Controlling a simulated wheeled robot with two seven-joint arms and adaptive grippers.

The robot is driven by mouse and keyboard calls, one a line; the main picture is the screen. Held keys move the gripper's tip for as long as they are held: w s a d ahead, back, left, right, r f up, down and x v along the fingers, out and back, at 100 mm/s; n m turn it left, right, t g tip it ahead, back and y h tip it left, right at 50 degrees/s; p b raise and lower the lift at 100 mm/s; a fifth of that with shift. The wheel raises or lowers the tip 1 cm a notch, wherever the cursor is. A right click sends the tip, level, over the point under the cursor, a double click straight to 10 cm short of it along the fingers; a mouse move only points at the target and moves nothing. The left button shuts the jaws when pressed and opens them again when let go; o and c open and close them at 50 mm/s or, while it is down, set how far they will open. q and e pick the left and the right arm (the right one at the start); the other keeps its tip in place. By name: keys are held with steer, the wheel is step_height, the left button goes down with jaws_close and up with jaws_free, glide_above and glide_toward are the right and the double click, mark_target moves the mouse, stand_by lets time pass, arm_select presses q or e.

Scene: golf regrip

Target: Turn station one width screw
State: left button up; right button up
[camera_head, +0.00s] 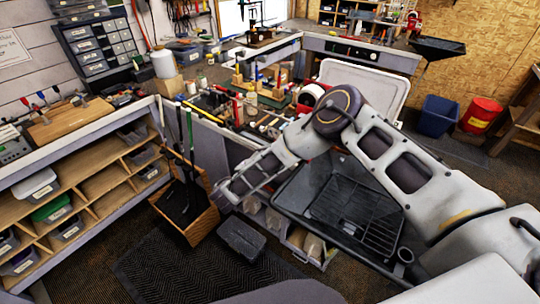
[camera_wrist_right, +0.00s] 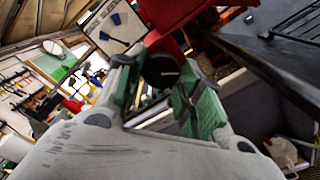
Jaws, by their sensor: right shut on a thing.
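A black round knob (camera_wrist_right: 160,70), which looks like the width screw, sits in front of a red block (camera_wrist_right: 183,12) in the right wrist view. A white card (camera_wrist_right: 117,27) with blue marks stands beside the red block. My right gripper (camera_wrist_right: 158,84) has its green-padded fingers on both sides of the knob and is shut on it. In the head view my right arm reaches in from the right across the bench edge. Its fingertips and the knob cannot be made out there. My left gripper is not in view.
The cluttered bench (camera_head: 372,58) is behind. A wooden box (camera_head: 191,228) with club shafts and a dark case (camera_head: 241,239) stand on the floor, left and below. A wooden shelf unit (camera_head: 98,183) is at left.

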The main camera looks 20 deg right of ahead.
steer(key=n, duration=0.5)
steer(key=shift+s+f, duration=0.1)
steer(key=shift+f, duration=0.05)
steer(key=shift+n, duration=0.4)
steer(key=o, duration=1)
steer(key=shift+c, duration=0.2)
steer(key=shift+a, duration=0.15)
steer(key=v, duration=1.1)
steer(key=shift+s+a, duration=0.25)
steer(key=shift+s, duration=0.05)
stand_by(0.6)
